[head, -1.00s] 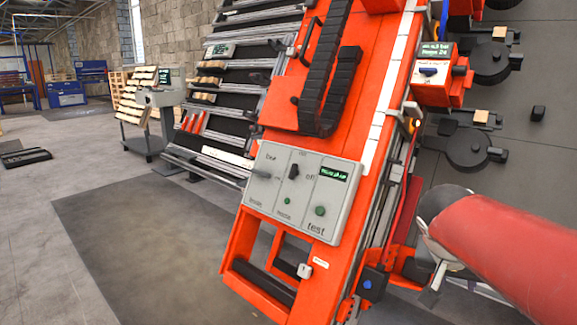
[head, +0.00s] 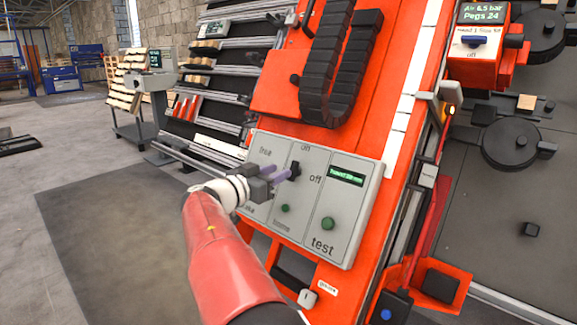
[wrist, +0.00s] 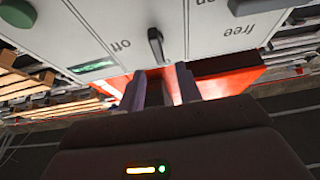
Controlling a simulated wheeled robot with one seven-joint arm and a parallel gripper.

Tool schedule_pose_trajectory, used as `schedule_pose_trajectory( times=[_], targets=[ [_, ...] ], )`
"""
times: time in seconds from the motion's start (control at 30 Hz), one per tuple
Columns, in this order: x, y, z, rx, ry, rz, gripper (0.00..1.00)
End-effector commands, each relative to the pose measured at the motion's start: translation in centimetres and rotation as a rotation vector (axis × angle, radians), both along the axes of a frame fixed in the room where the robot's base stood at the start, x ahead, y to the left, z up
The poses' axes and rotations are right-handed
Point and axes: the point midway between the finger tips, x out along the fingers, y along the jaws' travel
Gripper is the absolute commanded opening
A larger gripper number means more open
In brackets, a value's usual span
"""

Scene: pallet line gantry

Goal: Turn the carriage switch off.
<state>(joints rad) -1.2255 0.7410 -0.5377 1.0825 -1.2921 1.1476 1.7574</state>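The carriage switch (head: 295,171) is a black lever on a grey control panel (head: 360,215), with "on" printed above it and "off" to its right. Its lever stands upright, toward "on". In the wrist view the lever (wrist: 156,47) shows just beyond my fingertips, with "off" to its left. My gripper (head: 284,173) is in front of the panel, just left of the lever in the head view. The wrist view shows its fingers (wrist: 160,80) apart with nothing between them. I cannot tell whether a fingertip touches the lever.
The panel also has a green test button (head: 327,223), a smaller green button (head: 285,208) and a lit display (head: 346,176). The left knob is mostly hidden by my gripper. An orange box with a blue switch (head: 474,41) stands upper right. Grey floor (head: 110,230) is clear at left.

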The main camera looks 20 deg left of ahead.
Motion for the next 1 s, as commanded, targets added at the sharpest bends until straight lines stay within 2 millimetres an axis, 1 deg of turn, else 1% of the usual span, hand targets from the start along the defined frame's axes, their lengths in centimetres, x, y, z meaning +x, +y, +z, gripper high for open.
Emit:
schedule_pose_trajectory(
  times=[0.03,0.1,0.3,0.43,0.67,0.93,1.0],
  targets=[
    [0.9,-0.5,0.1,-0.001,0.000,-0.004,0.35],
    [2.0,-0.9,0.1,-0.001,0.002,-0.003,0.35],
    [4.2,-1.8,0.0,-0.002,0.003,-0.002,0.35],
    [4.8,-2.0,0.0,-0.001,0.003,-0.002,0.35],
    [4.8,-2.0,-0.1,-0.001,0.004,-0.001,0.35],
    [4.8,-2.1,-0.1,-0.001,0.004,-0.001,0.01],
    [4.8,-2.1,-0.1,-0.001,0.004,-0.001,0.00]
  ],
)
